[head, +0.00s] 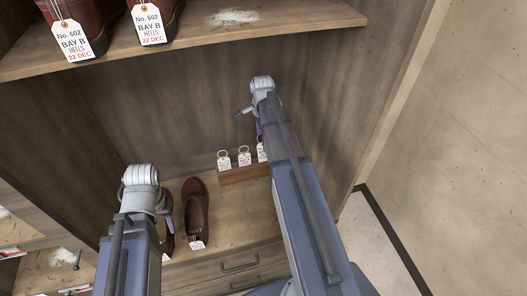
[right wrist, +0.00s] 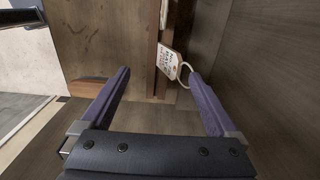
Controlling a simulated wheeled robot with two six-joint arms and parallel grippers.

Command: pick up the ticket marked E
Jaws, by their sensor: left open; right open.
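Three white tickets with rings stand in a row on a wooden block (head: 243,174) on the lower shelf: a left ticket (head: 224,163), a middle ticket (head: 244,158) and a right ticket (head: 261,154) partly behind my right arm. Their letters are too small to read, so I cannot tell which is E. My right gripper (head: 251,118) is open, above the tickets in the head view. In the right wrist view a ticket (right wrist: 169,63) with its ring shows near the right fingertip, and the open jaws (right wrist: 159,73) look empty. My left gripper (head: 166,205) is open near the brown shoes.
Brown shoes (head: 195,207) stand on the lower shelf at left, with a small tag. The upper shelf (head: 290,22) overhangs the bay and holds tagged shoes. The cabinet's side wall (head: 350,110) is close on the right. Drawers (head: 205,272) sit below.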

